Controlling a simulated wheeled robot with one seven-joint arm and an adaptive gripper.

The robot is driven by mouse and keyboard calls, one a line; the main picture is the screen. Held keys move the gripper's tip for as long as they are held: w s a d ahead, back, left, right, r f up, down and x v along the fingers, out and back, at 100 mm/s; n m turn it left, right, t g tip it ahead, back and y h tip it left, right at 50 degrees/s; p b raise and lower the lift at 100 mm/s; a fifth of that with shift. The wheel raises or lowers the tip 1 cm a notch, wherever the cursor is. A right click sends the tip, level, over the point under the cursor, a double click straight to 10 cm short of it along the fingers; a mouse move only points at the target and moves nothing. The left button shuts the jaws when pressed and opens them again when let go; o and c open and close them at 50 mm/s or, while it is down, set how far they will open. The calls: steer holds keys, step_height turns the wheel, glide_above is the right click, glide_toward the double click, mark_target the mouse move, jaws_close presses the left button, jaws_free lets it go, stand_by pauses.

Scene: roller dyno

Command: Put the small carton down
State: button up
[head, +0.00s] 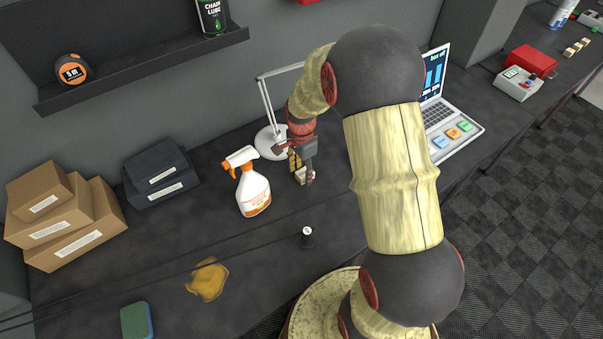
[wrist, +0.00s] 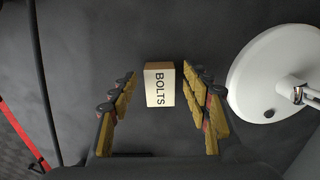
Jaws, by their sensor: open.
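The small carton (wrist: 160,86), a pale box marked BOLTS, sits on the dark bench top. In the wrist view it lies between the tips of my gripper (wrist: 158,95), with a gap on both sides. In the head view my gripper (head: 302,178) is low over the bench, right of the spray bottle, and the small carton (head: 301,174) shows partly behind its fingers. My gripper is open and does not appear to grip the carton.
A white spray bottle (head: 252,190) stands left of my gripper. The desk lamp's round base (head: 270,143) is close by, as in the wrist view (wrist: 262,72). A laptop (head: 448,122) is to the right. Cartons (head: 62,222) and a yellow-brown spill (head: 208,280) are to the left.

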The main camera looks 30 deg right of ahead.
step_height(320, 180, up, 11)
steer(key=p, duration=0.1)
step_height(320, 180, up, 13)
steer(key=n+t, duration=0.2)
steer(key=n, duration=0.5)
glide_above(301, 174)
steer(key=s+a, duration=0.7)
steer(key=s+a+r+n+t, duration=0.1)
steer(key=s+a+r+n, duration=0.2)
steer(key=s+n, duration=0.2)
steer(key=s+a+r+n+t, duration=0.2)
steer(key=s+n, duration=0.3)
steer(key=s, duration=0.3)
steer(key=shift+a+r+n+t, duration=0.3)
steer(key=shift+a+r, duration=0.2)
steer(key=shift+a, duration=0.35)
